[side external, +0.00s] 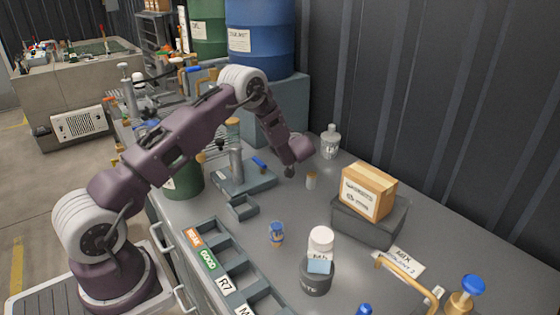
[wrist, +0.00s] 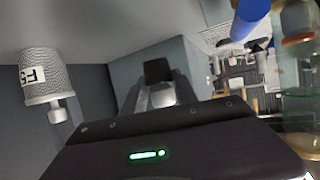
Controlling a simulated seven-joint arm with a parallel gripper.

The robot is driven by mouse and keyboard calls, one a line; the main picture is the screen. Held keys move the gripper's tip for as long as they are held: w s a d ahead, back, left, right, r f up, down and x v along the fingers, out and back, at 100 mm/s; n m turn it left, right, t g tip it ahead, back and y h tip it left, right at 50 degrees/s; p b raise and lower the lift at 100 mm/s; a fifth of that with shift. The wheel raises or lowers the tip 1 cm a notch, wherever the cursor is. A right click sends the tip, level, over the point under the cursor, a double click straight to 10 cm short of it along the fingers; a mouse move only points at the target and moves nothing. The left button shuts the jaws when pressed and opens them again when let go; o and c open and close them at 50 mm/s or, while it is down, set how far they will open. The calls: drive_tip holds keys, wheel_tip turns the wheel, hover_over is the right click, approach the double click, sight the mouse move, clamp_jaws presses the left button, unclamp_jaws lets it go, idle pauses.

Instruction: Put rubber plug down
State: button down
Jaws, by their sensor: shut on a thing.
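My gripper (side external: 290,168) is over the grey workbench (side external: 240,290), between the grey fixture and the back wall. It is shut on a small dark piece, which I take to be the rubber plug (side external: 289,172). In the wrist view, the black plug (wrist: 158,71) shows at the ends of my gripper's fingers (wrist: 160,92), with a grey part just below it in the picture. I cannot tell whether the plug touches the bench top.
A grey fixture (side external: 255,184) with an upright cylinder stands left of my gripper. A cardboard box (side external: 368,192) sits on a dark block.

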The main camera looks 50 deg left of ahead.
sight(280, 165)
wheel_tip(280, 165, down, 6)
drive_tip(key=shift+f, duration=0.1)
drive_tip(key=c, duration=0.9)
unclamp_jaws()
drive_tip(key=shift+f, duration=0.1)
drive_tip(key=shift+c, duration=0.2)
